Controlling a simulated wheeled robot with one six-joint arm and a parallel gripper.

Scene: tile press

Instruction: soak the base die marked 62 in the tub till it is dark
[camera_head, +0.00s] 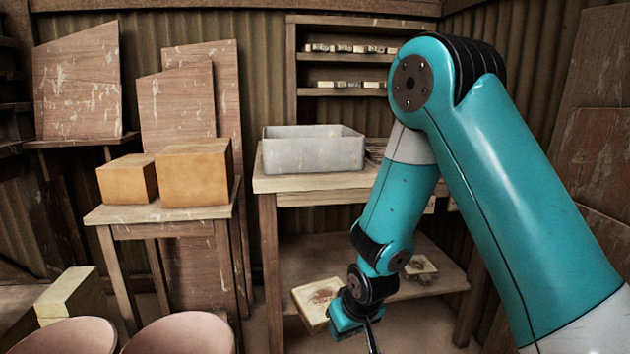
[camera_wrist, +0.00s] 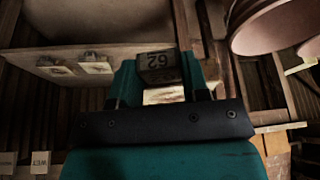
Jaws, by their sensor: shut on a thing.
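My gripper (camera_head: 345,325) is low in front of the workbench, below the tub's level. In the wrist view my gripper (camera_wrist: 163,82) is shut on a block with an upside-down 62 on its face, the base die (camera_wrist: 158,62). This face looks brown and shaded, with a pale lit part nearer the jaws. In the head view a pale block with a reddish patch, apparently the same die (camera_head: 316,299), shows at the gripper's left side. The grey tub (camera_head: 315,153) stands on the bench top, well above the gripper; its contents are hidden.
The bench (camera_head: 285,186) has a lower shelf (camera_head: 300,260) with a small block (camera_head: 420,267). A stool (camera_head: 190,214) bears two orange-brown blocks. Racks (camera_head: 340,68) with small pieces hang behind the tub. Round pinkish seats stand at front left. A WET label (camera_wrist: 40,162) shows in the wrist view.

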